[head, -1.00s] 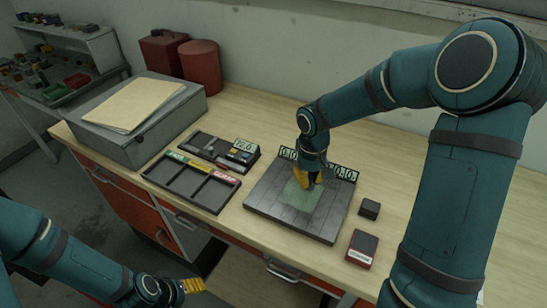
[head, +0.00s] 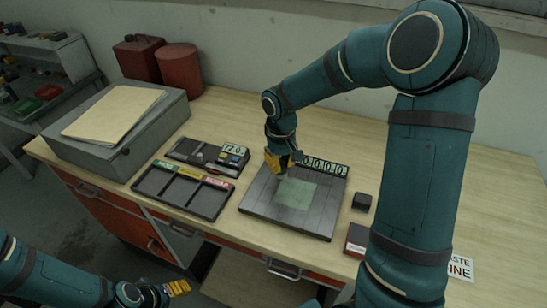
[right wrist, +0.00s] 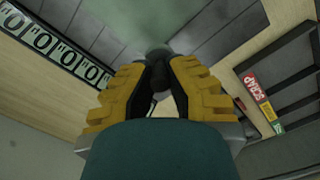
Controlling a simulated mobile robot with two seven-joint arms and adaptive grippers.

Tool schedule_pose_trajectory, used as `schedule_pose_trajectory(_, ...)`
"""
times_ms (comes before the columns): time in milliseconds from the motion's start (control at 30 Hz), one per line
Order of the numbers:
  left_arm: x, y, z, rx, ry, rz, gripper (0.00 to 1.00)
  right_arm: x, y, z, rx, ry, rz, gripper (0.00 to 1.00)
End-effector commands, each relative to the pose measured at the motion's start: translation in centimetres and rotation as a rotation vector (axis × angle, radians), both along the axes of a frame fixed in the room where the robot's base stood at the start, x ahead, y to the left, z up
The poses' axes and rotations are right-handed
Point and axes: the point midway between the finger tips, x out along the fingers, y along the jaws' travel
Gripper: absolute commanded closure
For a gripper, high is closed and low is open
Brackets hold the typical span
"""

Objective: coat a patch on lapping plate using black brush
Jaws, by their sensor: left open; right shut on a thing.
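The lapping plate (head: 262,203) is a dark grey grooved slab on the bench, with a pale green translucent square patch (head: 296,194) on its surface. My right gripper (head: 280,172) is above the plate at the patch's far left side. In the right wrist view its yellow fingers (right wrist: 157,78) are shut on a dark thing, the black brush (right wrist: 156,60), mostly hidden between them. I cannot tell whether the brush touches the plate. My left gripper (head: 178,288), yellow-fingered and open, is at the lower left, in front of the bench and away from the plate.
A number strip (head: 325,167) stands at the plate's back edge. A black tray with labelled compartments (head: 183,190) and a gauge box (head: 233,158) are left of it. A small dark block (head: 362,201) and a red-and-black box (head: 357,240) are right. A grey case (head: 150,125) stands further left.

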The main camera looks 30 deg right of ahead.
Motion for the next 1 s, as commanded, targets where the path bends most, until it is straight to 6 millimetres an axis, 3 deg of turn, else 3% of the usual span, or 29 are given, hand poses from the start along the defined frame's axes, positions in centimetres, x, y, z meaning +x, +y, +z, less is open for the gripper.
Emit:
schedule_pose_trajectory(500, -0.1, 0.2, 3.8, -0.007, 0.000, -0.001, 0.36, 0.4, 0.2, 4.7, 0.000, -0.001, 0.001, 1.00)
schedule_pose_trajectory(1000, -0.1, 0.2, 3.9, -0.007, -0.001, 0.000, 0.36, 0.4, 0.2, 4.8, 0.000, -0.001, 0.001, 1.00)
